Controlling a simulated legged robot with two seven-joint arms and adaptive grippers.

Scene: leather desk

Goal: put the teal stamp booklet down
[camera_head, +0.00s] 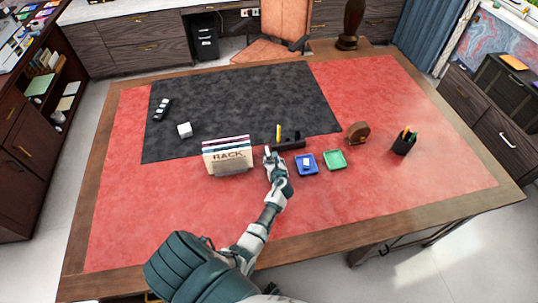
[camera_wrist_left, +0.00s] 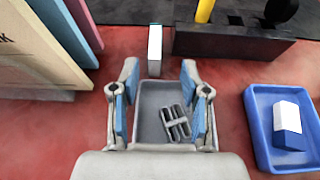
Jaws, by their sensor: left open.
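My left gripper (camera_head: 271,157) is over the desk, just right of the file rack. In the left wrist view its two blue-padded fingers (camera_wrist_left: 160,70) are apart, with a grey tray (camera_wrist_left: 148,96) below and between them. A dark, ribbed item (camera_wrist_left: 176,124) lies in this tray. A small upright piece (camera_wrist_left: 155,45) with a pale face and a grey-teal edge shows just beyond the tray, between the fingertips. It may be the teal stamp booklet, but I cannot tell. I cannot tell whether a finger touches it. My right gripper is not in view.
The file rack (camera_head: 227,164) is close on the left. A black pen holder (camera_head: 290,146) is just behind. A blue tray (camera_head: 306,172) with a white-and-blue block (camera_wrist_left: 287,122) and a green tray (camera_head: 334,160) sit right. Red desk in front is clear.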

